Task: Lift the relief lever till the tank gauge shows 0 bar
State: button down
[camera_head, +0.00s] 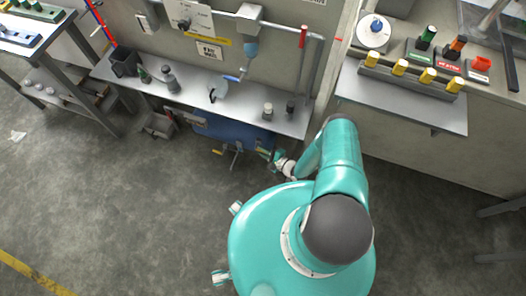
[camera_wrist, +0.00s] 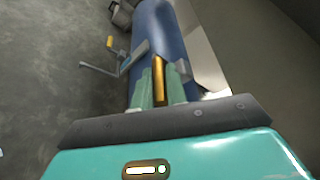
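The blue tank (camera_head: 235,131) lies under the bench in the head view. It also runs up the middle of the wrist view (camera_wrist: 154,40). My gripper (camera_head: 268,155) is at the tank's right end, low beside it. In the wrist view its green fingers (camera_wrist: 158,88) stand on either side of a brass-yellow bar (camera_wrist: 159,82), which may be the relief lever. The fingers look close against the bar, but I cannot tell whether they grip it. A grey bent rod with a yellow end (camera_wrist: 110,42) stands left of the tank. I cannot make out a gauge dial.
The bench shelf (camera_head: 190,92) with small bottles overhangs the tank. A second bench (camera_head: 400,98) with yellow-topped items stands to the right. A grey box (camera_head: 159,125) sits on the floor left of the tank. The floor at lower left is clear.

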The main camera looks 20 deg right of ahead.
aim_at(257, 149)
jog(key=shift+r+g, duration=0.15)
jog(key=shift+g, duration=0.15)
jog(key=g+h, duration=0.1)
jog(key=r+n+g+h, duration=0.1)
jog(key=h, duration=0.1)
jog(key=shift+w+a+r+g, duration=0.15)
jog(key=shift+r+g, duration=0.05)
jog(key=shift+g, duration=0.2)
jog(key=g+h, duration=0.1)
jog(key=h, duration=0.1)
jog(key=r+n+g+h, duration=0.1)
jog(key=shift+w+a+r+g, duration=0.1)
jog(key=shift+w+a+g, duration=0.2)
jog(key=shift+a, duration=0.1)
jog(key=g+h, duration=0.1)
jog(key=h, duration=0.1)
jog(key=a+g+h, duration=0.1)
jog(key=shift+w+r+n+g+h, duration=0.3)
jog(key=shift+r+n+h, duration=0.05)
jog(key=shift+n+h, duration=0.05)
jog(key=shift+w+a+g+h, duration=0.15)
jog(key=shift+w+g+h, duration=0.05)
jog(key=shift+g+h, duration=0.35)
jog(key=shift+w+a+r+n+g+h, duration=0.15)
jog(key=shift+g+h, duration=0.2)
jog(key=shift+h, duration=0.2)
jog(key=shift+w+a+f+n+g+h, duration=0.15)
jog(key=shift+g+h, duration=0.15)
jog(key=shift+h, duration=0.2)
jog(key=shift+d+r, duration=0.1)
